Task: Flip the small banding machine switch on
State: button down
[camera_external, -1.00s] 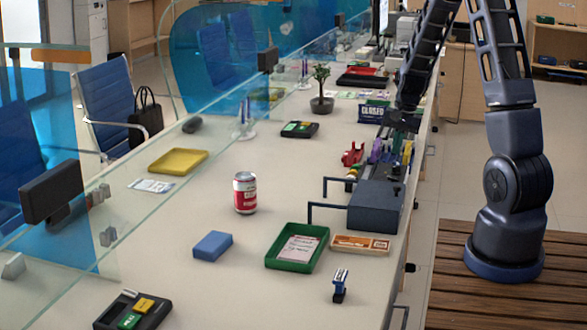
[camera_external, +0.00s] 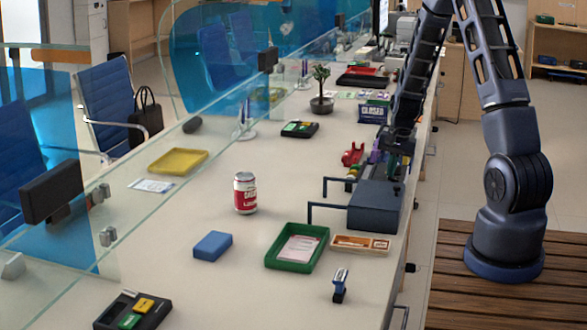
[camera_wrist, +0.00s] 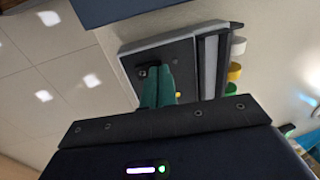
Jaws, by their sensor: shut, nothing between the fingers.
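In the wrist view, my gripper (camera_wrist: 158,84) is shut, its two green fingers together and empty. The fingertips are over a dark panel with a light grey rim (camera_wrist: 128,47), which looks like the small banding machine. A small black raised part (camera_wrist: 144,72), possibly the switch, shows just left of the fingertips. I cannot tell whether they touch it or which way it is set. In the external view, my gripper (camera_external: 391,163) is low at the counter's right edge, just beyond a dark blue-grey box (camera_external: 375,207). The machine is mostly hidden there.
The box has two black handles toward the left. A red dispenser (camera_external: 352,154) stands left of my gripper. White, yellow and green rolls (camera_wrist: 234,72) sit right of the panel.

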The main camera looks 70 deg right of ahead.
jog(key=shift+w+f, duration=0.1)
jog(key=shift+f, duration=0.05)
dwell(0.5)
jog(key=shift+s, duration=0.85)
jog(key=shift+r, duration=0.25)
notch_tip(320, 180, up, 14)
jog(key=w, duration=0.2)
jog(key=shift+f, duration=0.15)
jog(key=shift+w, duration=0.15)
